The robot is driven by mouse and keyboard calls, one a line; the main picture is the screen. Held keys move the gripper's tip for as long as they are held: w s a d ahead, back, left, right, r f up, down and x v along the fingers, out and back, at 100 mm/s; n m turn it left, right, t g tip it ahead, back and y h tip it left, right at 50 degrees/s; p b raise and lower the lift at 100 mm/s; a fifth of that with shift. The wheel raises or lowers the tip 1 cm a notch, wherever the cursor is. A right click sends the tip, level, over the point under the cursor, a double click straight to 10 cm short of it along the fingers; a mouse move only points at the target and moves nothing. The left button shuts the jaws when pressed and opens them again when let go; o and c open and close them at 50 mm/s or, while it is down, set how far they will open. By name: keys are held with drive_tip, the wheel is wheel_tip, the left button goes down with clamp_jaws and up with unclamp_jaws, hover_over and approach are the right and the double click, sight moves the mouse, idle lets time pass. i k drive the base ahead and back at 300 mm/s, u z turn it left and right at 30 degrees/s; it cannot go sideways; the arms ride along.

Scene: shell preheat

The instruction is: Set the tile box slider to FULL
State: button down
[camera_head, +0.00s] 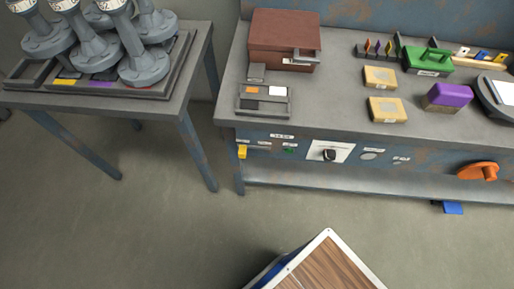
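I cannot tell for certain which thing is the tile box. A small grey tray (263,112) with orange, white and dark flat pieces lies at the left front of the bench top. On the bench's front panel (310,139), a yellow knob (242,152) sits at the far left, below small labels too small to read. It may be a slider. A black knob (329,155) on a white plate and a green part (289,150) are to its right. My gripper is not in view.
The bench (340,115) also carries a brown box (284,38), two tan blocks (380,77), a green case (427,61) and a purple block (449,97). An orange handle (478,171) sticks out front. A left table (186,80) bears several grey flanged parts. The floor between is clear.

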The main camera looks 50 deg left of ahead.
sight(243, 149)
drive_tip(key=u, duration=1.9)
